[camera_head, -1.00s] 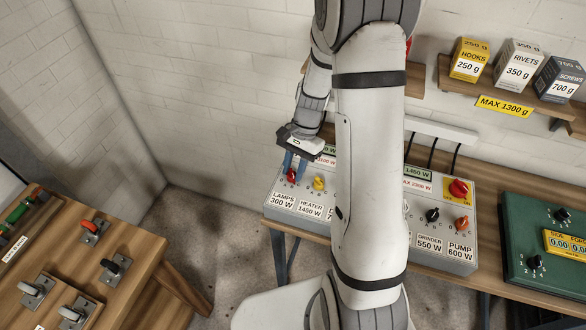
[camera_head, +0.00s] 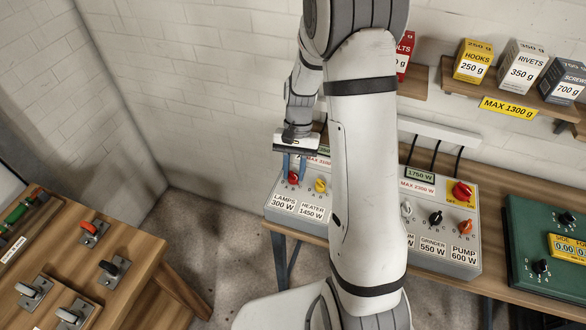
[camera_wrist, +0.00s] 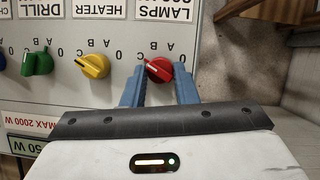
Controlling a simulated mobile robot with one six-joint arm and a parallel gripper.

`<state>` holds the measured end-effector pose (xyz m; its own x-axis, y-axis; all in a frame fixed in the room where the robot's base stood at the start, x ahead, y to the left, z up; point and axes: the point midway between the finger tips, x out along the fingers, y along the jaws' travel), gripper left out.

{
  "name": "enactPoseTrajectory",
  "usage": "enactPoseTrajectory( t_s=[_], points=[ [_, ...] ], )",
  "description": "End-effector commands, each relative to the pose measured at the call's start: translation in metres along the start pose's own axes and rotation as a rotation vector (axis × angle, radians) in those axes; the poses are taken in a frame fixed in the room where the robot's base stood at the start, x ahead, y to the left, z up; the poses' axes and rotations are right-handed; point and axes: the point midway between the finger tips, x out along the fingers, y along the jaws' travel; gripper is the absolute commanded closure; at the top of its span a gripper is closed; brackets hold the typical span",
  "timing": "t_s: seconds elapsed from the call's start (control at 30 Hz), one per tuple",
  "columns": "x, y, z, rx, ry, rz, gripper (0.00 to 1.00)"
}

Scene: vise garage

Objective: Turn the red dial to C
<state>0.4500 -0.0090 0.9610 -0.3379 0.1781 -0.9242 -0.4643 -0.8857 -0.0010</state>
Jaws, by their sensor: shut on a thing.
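The red dial (camera_head: 293,177) sits above the LAMPS 300 W label at the left end of the grey panel (camera_head: 440,262). My gripper (camera_head: 293,170) comes down on it from above, its blue fingers on either side of the dial. The wrist view shows the panel upside down, with the red dial (camera_wrist: 159,70) between the two blue fingertips. The dial's pale mark lies on its left side, pointing up-left toward the C side of its scale. My fingers partly cover its edges.
A yellow dial (camera_head: 320,185) for HEATER stands close beside the red one. White, black (camera_head: 436,218) and orange dials and a red knob on yellow (camera_head: 461,192) are farther right. A lever bench (camera_head: 130,240) stands at left.

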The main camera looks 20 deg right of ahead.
Motion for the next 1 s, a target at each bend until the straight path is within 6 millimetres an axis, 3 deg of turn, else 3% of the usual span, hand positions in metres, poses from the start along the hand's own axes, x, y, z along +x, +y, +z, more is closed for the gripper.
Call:
enactPoseTrajectory(
  t_s=[0.17,0.2,0.43,0.77,1.0],
  points=[
    [-0.002,-0.002,-0.001,-0.001,0.006,-0.004,0.97],
    [-0.002,-0.002,-0.001,-0.001,0.006,-0.004,0.72],
    [-0.001,-0.001,0.0,0.0,0.002,-0.002,0.53],
    [-0.005,0.0,-0.001,0.0,0.002,-0.001,0.52],
    [-0.042,-0.001,-0.002,-0.001,0.006,-0.002,0.52]
  ],
)
